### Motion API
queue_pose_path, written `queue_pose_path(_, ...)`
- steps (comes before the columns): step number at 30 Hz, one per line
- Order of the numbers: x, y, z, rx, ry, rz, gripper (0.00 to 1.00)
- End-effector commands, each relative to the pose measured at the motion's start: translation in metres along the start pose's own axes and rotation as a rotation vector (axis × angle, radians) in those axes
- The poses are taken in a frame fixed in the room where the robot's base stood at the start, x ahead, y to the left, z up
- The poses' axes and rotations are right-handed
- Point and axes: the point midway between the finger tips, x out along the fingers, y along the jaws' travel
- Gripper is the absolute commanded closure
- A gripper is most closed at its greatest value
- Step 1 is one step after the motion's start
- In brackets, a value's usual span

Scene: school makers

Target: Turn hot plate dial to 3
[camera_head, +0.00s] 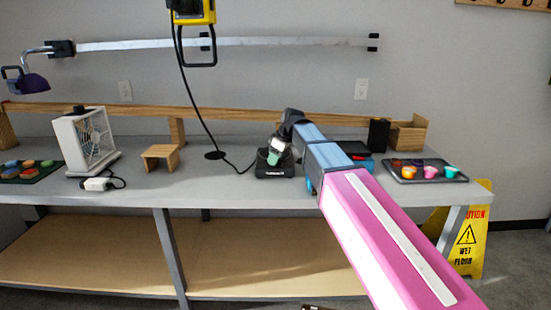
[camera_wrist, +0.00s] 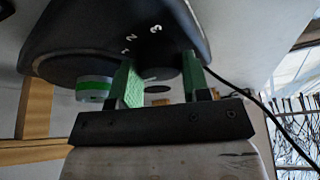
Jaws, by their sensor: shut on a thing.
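The hot plate (camera_head: 273,171) is a small black unit on the workbench in the head view. In the wrist view its black body (camera_wrist: 75,30) fills the top, with white numerals near the dial; a 3 is readable, and smaller marks sit to its left. My gripper (camera_wrist: 157,68) has two green fingers, one on each side of the dark dial (camera_wrist: 162,74), and is shut on it. A short pale mark shows on the dial between the fingers. In the head view my gripper (camera_head: 279,150) is at the hot plate, and the dial cannot be made out.
A fan (camera_head: 84,142) and a wooden stand (camera_head: 160,157) are left on the bench (camera_head: 215,178). A tray (camera_head: 398,175) of coloured cups is right. A cord (camera_head: 187,90) hangs to the bench left of the hot plate. A yellow wet-floor sign (camera_head: 468,250) stands at the bench's right end.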

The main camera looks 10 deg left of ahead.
Motion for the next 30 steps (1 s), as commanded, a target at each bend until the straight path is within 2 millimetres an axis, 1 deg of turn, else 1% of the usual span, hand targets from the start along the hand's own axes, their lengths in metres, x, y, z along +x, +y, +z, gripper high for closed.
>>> queue_pose_path(5,-0.0003,-0.0006,0.0000,0.033,0.001,0.014,0.81)
queue_pose_path(11,-0.0004,-0.0017,0.0003,0.131,0.001,0.056,0.81)
queue_pose_path(30,-0.0002,-0.0030,-0.0011,0.674,0.000,0.282,0.81)
